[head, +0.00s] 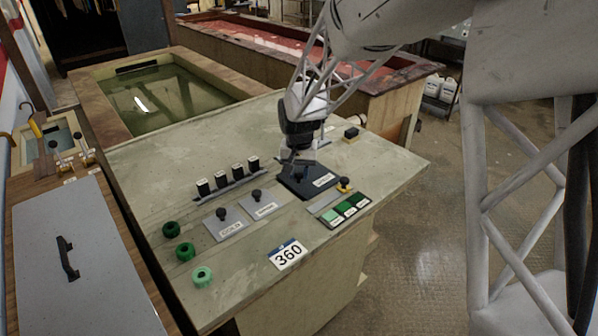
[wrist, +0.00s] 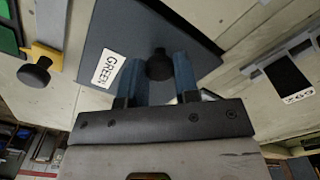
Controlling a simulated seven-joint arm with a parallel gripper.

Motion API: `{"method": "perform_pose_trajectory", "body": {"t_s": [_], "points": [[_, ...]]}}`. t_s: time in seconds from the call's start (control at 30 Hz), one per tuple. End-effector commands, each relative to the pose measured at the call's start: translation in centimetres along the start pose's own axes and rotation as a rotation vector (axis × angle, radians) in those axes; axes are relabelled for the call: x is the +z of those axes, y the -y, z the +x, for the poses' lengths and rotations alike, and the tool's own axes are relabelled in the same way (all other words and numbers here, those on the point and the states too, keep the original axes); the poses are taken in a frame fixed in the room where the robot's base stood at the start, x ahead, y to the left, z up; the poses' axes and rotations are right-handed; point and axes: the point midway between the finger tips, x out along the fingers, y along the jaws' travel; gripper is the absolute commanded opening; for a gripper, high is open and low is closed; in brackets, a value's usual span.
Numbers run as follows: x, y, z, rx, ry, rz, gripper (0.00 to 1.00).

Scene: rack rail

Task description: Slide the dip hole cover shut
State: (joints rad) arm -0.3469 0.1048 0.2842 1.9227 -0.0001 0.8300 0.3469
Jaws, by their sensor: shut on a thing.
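The dark plate (head: 292,184) with a white label lies on the bench top in the head view; it looks like the dip hole cover. In the wrist view this cover (wrist: 112,35) is dark grey-blue and its label reads GREEN. A black knob (wrist: 159,66) stands on it. My gripper (head: 297,163) is above the plate, and in the wrist view its two blue fingers (wrist: 158,75) are shut on the knob, one on each side. The hole itself is not clearly seen. My gripper hides part of the plate.
Two grey plates with black knobs (head: 228,225) (head: 264,204) lie left of the cover. Several black-and-white blocks (head: 220,180) stand on a rail behind them. A yellow slider with a knob (head: 344,186) and green swatches (head: 349,209) sit close on the right.

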Motion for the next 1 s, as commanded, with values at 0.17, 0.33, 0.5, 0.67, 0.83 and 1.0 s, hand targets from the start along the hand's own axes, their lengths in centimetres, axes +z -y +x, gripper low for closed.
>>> {"method": "perform_pose_trajectory", "body": {"t_s": [0.17,0.33,0.5,0.67,0.83,1.0], "points": [[0.0,0.0,0.0,0.0,0.0,0.0,0.0],[0.7,0.7,0.0,0.0,0.0,-0.002,0.0],[1.4,1.4,0.0,0.0,0.0,-0.001,0.0],[1.4,1.4,0.0,-0.001,0.001,-0.001,0.0],[1.5,1.5,0.0,-0.001,0.002,-0.001,0.43],[1.4,1.4,0.0,0.0,0.001,-0.001,0.55]]}}
